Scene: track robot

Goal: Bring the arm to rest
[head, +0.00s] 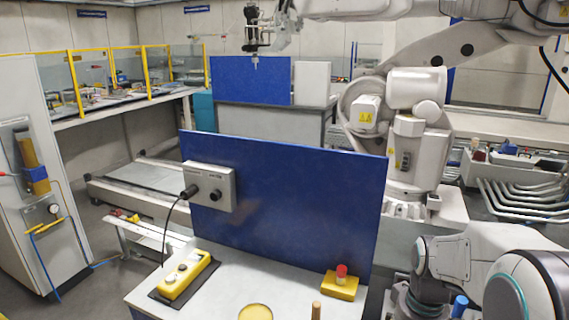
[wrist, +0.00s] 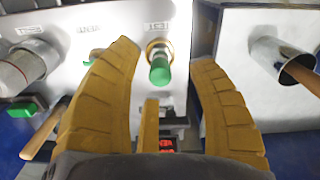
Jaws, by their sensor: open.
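My gripper (wrist: 163,55) shows in the wrist view as two tan ribbed fingers spread wide apart, with nothing held between them. A green-tipped peg in a brass ring (wrist: 160,65) on a grey panel shows in the gap between the fingertips; I cannot tell how far beyond them it is. A tan upright bar (wrist: 150,125) shows lower in the same gap. In the head view, grey arm links with teal rings (head: 470,265) fill the lower right; my gripper is not seen there.
The head view shows a blue upright panel (head: 285,200) with a grey connector box (head: 212,181), a yellow button box (head: 185,277) and a red-topped stop button (head: 341,283). A large white robot arm (head: 415,95) stands behind. The wrist view has metal cylinders at left (wrist: 20,70) and right (wrist: 270,55).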

